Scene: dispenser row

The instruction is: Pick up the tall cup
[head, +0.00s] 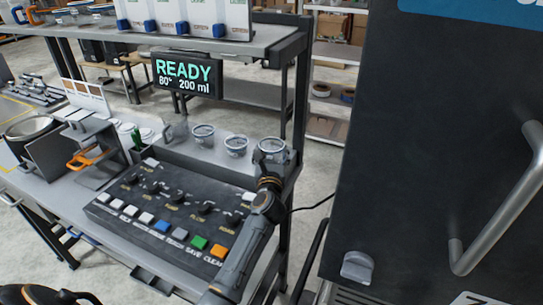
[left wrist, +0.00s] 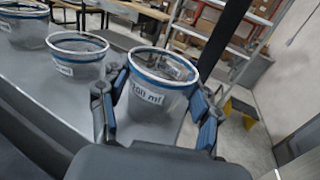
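Three clear cups with blue bands and white labels stand in a row on the grey shelf. The rightmost cup (head: 272,152) looks the tallest; it also shows in the left wrist view (left wrist: 160,84), upright, with an "ml" label. My left gripper (head: 270,172) is at this cup. In the left wrist view, the fingers of my left gripper (left wrist: 156,112) are spread on both sides of it. A narrow gap seems to show beside the cup; contact is not clear.
The middle cup (head: 236,147) and left cup (head: 203,137) stand just left of the tall one. A black control panel (head: 170,215) lies in front of them. A READY display (head: 187,76) hangs behind. A dark cabinet (head: 430,130) with a handle stands right.

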